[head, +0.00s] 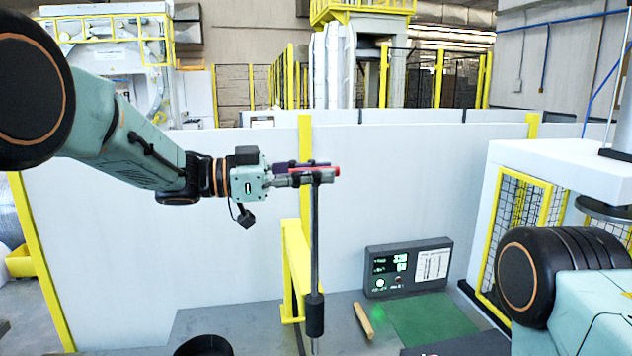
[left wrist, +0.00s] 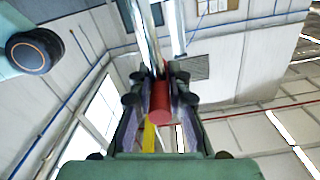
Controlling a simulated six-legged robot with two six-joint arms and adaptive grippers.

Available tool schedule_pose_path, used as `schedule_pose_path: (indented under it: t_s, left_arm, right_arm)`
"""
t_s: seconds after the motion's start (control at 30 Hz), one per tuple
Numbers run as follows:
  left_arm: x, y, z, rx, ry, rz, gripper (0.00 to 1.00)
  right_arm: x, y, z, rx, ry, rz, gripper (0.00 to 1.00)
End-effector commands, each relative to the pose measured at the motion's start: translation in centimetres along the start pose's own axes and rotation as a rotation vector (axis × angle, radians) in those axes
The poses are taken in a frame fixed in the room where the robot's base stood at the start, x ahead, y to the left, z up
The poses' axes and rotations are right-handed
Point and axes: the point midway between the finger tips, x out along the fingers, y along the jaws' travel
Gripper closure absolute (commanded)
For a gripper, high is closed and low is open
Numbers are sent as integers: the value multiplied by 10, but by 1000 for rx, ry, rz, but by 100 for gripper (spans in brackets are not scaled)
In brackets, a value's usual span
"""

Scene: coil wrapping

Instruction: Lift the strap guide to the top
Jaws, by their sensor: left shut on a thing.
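The strap guide (head: 316,240) is a thin, dark, upright rod with a thicker black sleeve low down and a red crosswise handle at its top. My left gripper (head: 310,172) is level in the head view and shut on the red handle. In the left wrist view the red handle (left wrist: 159,101) lies between the two fingers of my left gripper (left wrist: 160,92), with its round end facing the camera. The lower tip of the rod is near the work surface; I cannot tell whether it touches. My right gripper is out of view.
A dark display box (head: 407,267) with green digits stands behind a green mat (head: 432,318). A small wooden piece (head: 363,320) lies left of the mat. A yellow frame (head: 297,265) stands close behind the rod. A white machine (head: 560,165) is at right; white panels (head: 170,230) close the back.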

Motion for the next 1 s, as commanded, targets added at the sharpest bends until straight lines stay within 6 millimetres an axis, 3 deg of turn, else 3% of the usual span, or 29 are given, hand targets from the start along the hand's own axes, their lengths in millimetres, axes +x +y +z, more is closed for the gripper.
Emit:
schedule_pose_path:
  t_s: [0.47,0.5,0.73,1.0]
  left_arm:
    - [-1,-3,-11,9,10,-5,100]
    - [-1,-4,-11,10,10,-5,82]
    - [-1,-2,-8,5,6,-3,62]
    - [0,-1,-6,1,2,-1,61]
  right_arm:
    - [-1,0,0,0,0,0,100]
    - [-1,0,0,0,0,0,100]
    - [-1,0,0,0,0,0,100]
    - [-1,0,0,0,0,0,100]
